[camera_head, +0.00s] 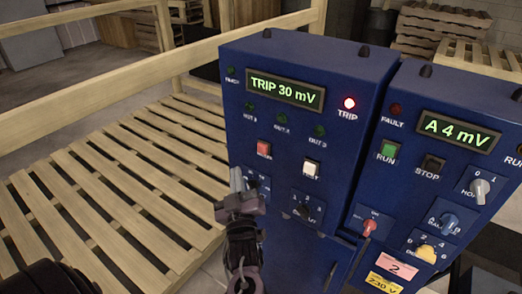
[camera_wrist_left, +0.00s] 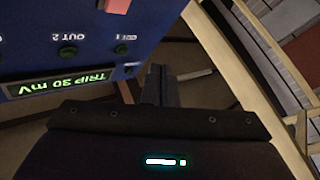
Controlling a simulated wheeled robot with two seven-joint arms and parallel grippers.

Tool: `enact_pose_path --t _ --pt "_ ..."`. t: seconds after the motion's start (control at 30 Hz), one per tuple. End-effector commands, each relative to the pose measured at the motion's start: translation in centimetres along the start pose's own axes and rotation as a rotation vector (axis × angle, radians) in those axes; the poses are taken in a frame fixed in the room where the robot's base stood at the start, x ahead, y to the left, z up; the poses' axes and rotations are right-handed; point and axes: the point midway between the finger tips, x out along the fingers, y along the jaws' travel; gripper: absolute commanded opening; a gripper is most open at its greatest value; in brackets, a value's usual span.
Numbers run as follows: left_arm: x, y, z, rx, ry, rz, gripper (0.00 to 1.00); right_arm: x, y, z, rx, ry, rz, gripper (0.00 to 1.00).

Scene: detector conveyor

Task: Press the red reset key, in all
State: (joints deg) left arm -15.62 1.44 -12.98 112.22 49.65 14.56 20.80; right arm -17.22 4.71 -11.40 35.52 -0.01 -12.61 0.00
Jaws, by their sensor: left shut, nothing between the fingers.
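A red key (camera_head: 264,149) sits on the front of the left blue cabinet (camera_head: 300,95); its label is too blurred to read. The red key also shows at the top edge of the left wrist view (camera_wrist_left: 118,5). My left gripper (camera_head: 237,181) is shut and empty, a little below and left of the red key, apart from it in the picture. Its shut fingers show in the left wrist view (camera_wrist_left: 156,82), right of the panel. The display (camera_head: 285,92) reads "TRIP 30 mV" and the red TRIP lamp (camera_head: 349,103) is lit. My right gripper is not in view.
A white key (camera_head: 311,169) and a black rotary knob (camera_head: 303,211) sit near the red key. A second blue cabinet (camera_head: 400,178) with a green RUN key, a black STOP key and several knobs stands at right. A slatted wooden pallet (camera_head: 130,165) lies at left.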

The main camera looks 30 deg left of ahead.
Motion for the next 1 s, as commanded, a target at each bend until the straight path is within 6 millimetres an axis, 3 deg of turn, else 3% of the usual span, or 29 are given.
enact_pose_path --t 0.5,1.0 --pt "4.7 3.4 3.5 -0.002 0.002 0.001 0.00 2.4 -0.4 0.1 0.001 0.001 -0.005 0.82" --pt "5.5 4.0 4.0 0.000 0.000 0.001 0.00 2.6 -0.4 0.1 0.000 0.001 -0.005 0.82"
